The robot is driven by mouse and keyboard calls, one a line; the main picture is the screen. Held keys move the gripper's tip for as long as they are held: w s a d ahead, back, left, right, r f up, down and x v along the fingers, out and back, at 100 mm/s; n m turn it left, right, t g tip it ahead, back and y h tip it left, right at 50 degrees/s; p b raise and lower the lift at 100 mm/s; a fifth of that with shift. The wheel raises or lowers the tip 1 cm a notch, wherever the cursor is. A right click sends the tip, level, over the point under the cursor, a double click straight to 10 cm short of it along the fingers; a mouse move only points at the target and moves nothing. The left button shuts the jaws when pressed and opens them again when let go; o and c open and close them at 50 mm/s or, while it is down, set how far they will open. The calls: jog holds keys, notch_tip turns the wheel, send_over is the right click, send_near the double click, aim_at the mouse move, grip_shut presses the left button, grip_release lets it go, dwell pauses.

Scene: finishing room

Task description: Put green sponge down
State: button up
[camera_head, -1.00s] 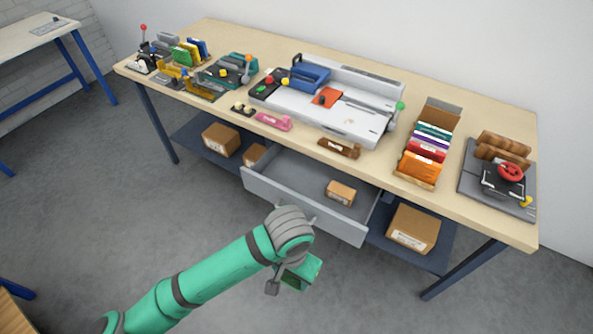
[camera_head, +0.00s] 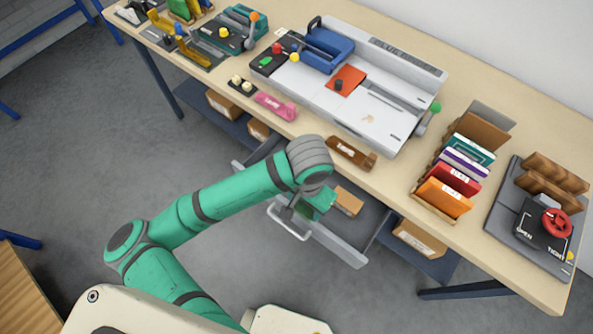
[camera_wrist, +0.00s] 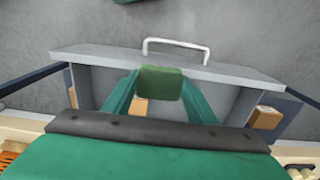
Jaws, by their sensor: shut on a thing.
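The green sponge (camera_wrist: 160,83) is a small dark green block in the middle of the wrist view. My gripper (camera_wrist: 158,88) is shut on it, with one green finger on each side. In the head view my gripper (camera_head: 318,204) points down over the open grey drawer (camera_head: 337,243) under the workbench. In the wrist view the sponge appears over the drawer near its front panel (camera_wrist: 110,60). How high the sponge is above the drawer floor I cannot tell. In the head view the sponge cannot be told apart clearly from my green gripper.
A cardboard box (camera_head: 347,202) lies in the drawer, beside my gripper. The white drawer handle (camera_head: 289,224) sticks out in front. The workbench (camera_head: 395,180) above holds a pink tool (camera_head: 275,106), a brown tool (camera_head: 350,153) and a rack of folders (camera_head: 452,182). More boxes (camera_head: 419,238) stand on the lower shelf.

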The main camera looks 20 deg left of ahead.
jog(key=w+a+f, duration=0.2)
jog(key=w+f, duration=0.1)
jog(key=w+a+f, duration=0.3)
jog(key=w, duration=0.1)
jog(key=w+a+f, duration=0.2)
jog(key=w+f, duration=0.1)
jog(key=w, duration=0.1)
jog(key=shift+a+f, duration=0.1)
jog(key=shift+a, duration=0.15)
jog(key=shift+w+a+f, duration=0.2)
jog(key=shift+w+f, duration=0.15)
jog(key=shift+f, duration=0.1)
notch_tip(320, 180, down, 2)
jog(key=shift+f, duration=0.2)
jog(key=shift+a+f, duration=0.1)
jog(key=shift+f, duration=0.15)
jog(key=shift+f, duration=0.1)
jog(key=o, duration=1.1)
jog(key=shift+d, duration=0.2)
